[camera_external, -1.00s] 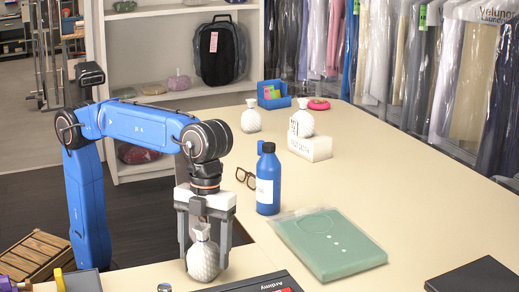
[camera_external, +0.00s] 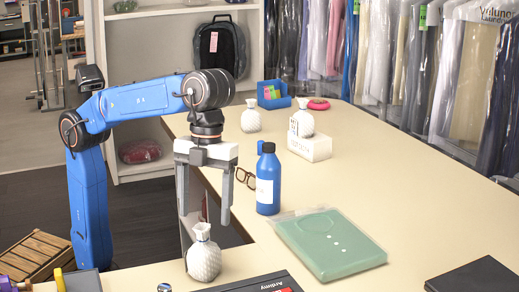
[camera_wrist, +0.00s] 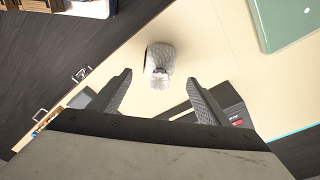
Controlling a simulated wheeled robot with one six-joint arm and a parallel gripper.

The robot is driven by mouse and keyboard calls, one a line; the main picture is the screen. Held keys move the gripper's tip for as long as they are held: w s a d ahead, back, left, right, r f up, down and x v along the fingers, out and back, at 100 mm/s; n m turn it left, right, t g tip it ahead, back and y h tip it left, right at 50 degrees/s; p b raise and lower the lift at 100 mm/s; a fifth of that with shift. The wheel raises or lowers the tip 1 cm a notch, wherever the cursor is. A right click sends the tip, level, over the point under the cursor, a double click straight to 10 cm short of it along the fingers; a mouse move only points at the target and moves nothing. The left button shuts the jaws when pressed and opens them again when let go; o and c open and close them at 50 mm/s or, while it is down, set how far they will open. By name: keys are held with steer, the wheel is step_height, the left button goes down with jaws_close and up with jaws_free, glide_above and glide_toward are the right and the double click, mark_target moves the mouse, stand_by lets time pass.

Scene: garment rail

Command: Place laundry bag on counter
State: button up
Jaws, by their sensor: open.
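A white, quilted laundry bag (camera_external: 204,256) with a tied neck stands upright on the near part of the cream counter (camera_external: 400,210). It also shows in the wrist view (camera_wrist: 160,62), beyond my fingertips and between their lines. My gripper (camera_external: 205,218) is open and empty, pointing down just above the bag's neck. Both fingers show in the wrist view, spread wide apart. Two similar white bags are farther back: one (camera_external: 250,118) stands on the counter, and one (camera_external: 302,120) stands on a white block (camera_external: 310,147).
A dark box (camera_external: 262,284) is close to the near bag. A blue tray (camera_external: 272,97) stands at the back. The right counter is mostly clear.

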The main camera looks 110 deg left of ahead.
steer(key=s+a+f+n+t, duration=0.1)
steer(key=s+a+f+n, duration=0.4)
steer(key=s+f, duration=0.5)
steer(key=s+a+f+n+t+y, duration=0.1)
steer(key=s+a+f+n, duration=0.4)
steer(key=s+f, duration=0.5)
steer(key=s+a+f+n+t, duration=0.2)
steer(key=s+a+f+n, duration=0.3)
steer(key=f, duration=0.8)
steer(key=s+n, duration=0.3)
steer(key=s, duration=0.1)
steer(key=shift+s+t+y, duration=0.4)
